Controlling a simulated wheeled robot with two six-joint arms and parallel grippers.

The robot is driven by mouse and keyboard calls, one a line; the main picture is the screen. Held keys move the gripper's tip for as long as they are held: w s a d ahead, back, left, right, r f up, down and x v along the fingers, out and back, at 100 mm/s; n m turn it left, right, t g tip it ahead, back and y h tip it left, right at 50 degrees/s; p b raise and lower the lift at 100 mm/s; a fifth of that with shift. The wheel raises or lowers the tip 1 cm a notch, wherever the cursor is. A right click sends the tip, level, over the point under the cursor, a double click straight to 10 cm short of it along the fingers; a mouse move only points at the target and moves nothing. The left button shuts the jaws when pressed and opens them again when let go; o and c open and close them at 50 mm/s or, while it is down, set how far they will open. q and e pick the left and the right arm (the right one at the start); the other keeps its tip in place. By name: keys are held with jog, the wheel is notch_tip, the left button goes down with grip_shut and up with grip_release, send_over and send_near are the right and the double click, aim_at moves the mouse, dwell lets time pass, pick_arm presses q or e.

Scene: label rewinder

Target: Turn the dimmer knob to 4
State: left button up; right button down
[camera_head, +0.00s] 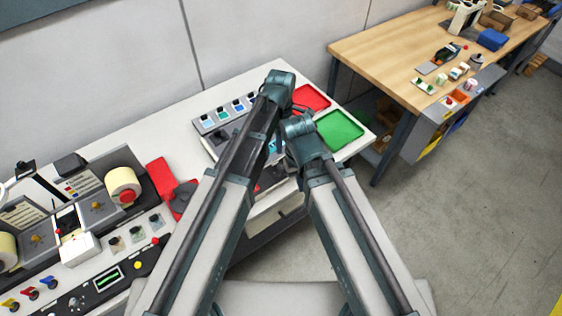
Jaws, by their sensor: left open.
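A black control panel (107,279) with a green display, a yellow button and several small controls lies at the lower left. A small round control (78,303) sits on it; I cannot tell whether it is the dimmer knob, and no number can be read. My left arm rises from the bottom centre to a bend above the white table.
A label machine with cream rolls (123,184) stands at the left. A red tray (312,97) and a green tray (340,131) lie at the table's right end. A wooden bench (385,50) with small goods stands at the upper right. The floor at right is clear.

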aim_at(281, 167)
pick_arm(q)
notch_tip(281, 167, down, 14)
jog(key=b, duration=1.4)
jog(key=shift+r, duration=0.1)
jog(key=shift+c, duration=0.2)
grip_shut()
